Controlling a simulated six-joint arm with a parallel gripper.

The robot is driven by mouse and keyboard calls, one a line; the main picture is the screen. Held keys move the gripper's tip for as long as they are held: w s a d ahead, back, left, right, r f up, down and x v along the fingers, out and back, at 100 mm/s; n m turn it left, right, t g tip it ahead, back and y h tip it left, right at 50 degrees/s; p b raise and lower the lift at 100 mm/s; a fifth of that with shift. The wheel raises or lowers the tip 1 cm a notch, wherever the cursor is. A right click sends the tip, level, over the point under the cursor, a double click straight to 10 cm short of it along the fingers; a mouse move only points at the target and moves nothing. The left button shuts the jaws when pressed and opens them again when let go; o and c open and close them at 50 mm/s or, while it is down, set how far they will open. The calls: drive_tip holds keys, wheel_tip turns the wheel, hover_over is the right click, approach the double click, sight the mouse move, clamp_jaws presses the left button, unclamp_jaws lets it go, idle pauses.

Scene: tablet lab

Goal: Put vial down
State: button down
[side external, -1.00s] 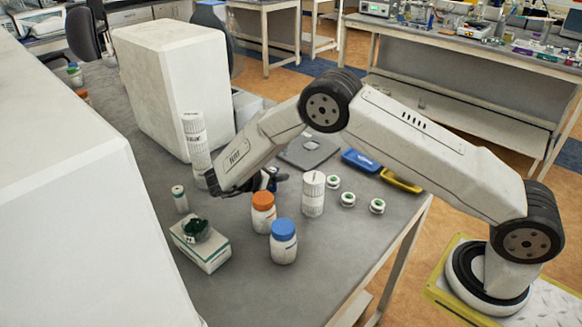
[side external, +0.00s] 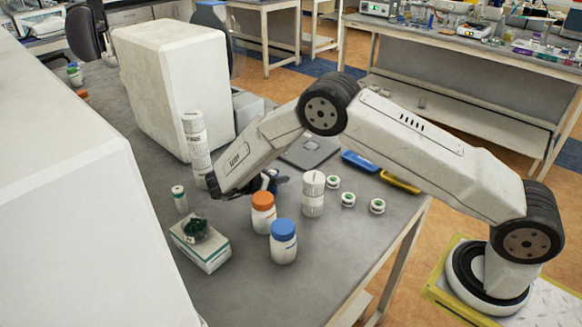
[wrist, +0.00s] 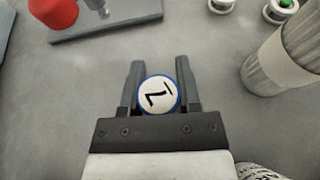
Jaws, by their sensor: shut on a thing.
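The vial (wrist: 160,94) shows from above in the wrist view as a round white top with a dark mark and a blue rim. My gripper (wrist: 160,66) has a finger on each side of it and is shut on it. In the side view my gripper (side external: 270,182) is low over the grey bench, behind the orange-capped bottle. Only a small bit of blue shows between the fingers there, and the vial's underside is hidden, so I cannot tell whether it touches the bench.
An orange-capped bottle (side external: 263,213), a blue-capped bottle (side external: 284,243) and a white ribbed bottle (side external: 313,196) stand close by. A tall white stack (side external: 196,145) and a box (side external: 203,248) are to the left. Several green-topped vials (side external: 348,200) stand right. The front bench is clear.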

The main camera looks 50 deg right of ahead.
drive_tip(key=shift+f, duration=0.2)
drive_tip(key=shift+c, duration=1.2)
unclamp_jaws()
drive_tip(key=shift+a, duration=0.1)
drive_tip(key=shift+v, duration=3.8)
